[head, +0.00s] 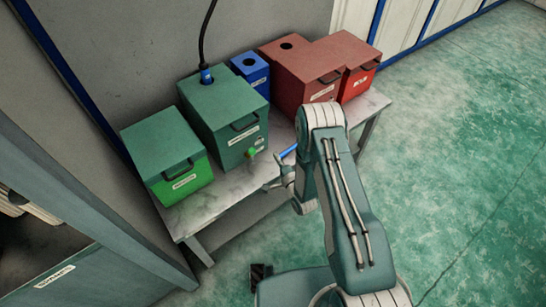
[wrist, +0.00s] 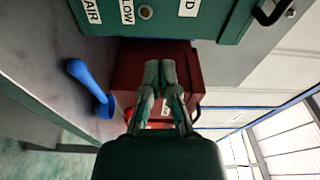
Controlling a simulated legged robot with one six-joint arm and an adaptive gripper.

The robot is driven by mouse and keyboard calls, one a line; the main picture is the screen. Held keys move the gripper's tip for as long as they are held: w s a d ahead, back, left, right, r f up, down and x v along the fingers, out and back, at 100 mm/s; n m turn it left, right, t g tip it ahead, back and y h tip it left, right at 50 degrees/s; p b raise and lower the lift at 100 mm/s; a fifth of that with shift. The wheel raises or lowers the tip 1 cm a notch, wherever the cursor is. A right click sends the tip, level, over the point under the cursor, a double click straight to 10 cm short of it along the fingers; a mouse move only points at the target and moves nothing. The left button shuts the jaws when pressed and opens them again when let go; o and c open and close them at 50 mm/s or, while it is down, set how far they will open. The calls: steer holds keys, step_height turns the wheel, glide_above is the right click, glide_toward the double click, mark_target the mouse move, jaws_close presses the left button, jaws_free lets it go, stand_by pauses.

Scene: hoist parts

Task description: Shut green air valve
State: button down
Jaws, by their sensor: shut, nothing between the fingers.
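The green hoist box (head: 225,112) stands on the table, with a bright green knob (head: 250,153) low on its labelled front. I cannot tell which part is the valve itself. My gripper (wrist: 160,72) is shut and empty, apart from the blue handle, in front of the table.
A smaller green box (head: 168,155) stands left on the table (head: 205,207). A blue box (head: 250,70) and red boxes (head: 300,75) stand to the right. A black cable (head: 203,40) rises from the hoist box. Open green floor (head: 450,150) lies right.

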mark_target(252, 155)
steer(key=x, duration=0.7)
steer(key=shift+w+a, duration=0.2)
steer(key=shift+s+a+f, duration=0.1)
steer(key=shift+s+a, duration=0.7)
steer(key=shift+a, duration=0.1)
steer(key=shift+s+a+f, duration=0.1)
steer(key=shift+s+a, duration=0.45)
steer(key=shift+s+a+n, duration=0.15)
steer(key=shift+n, duration=0.15)
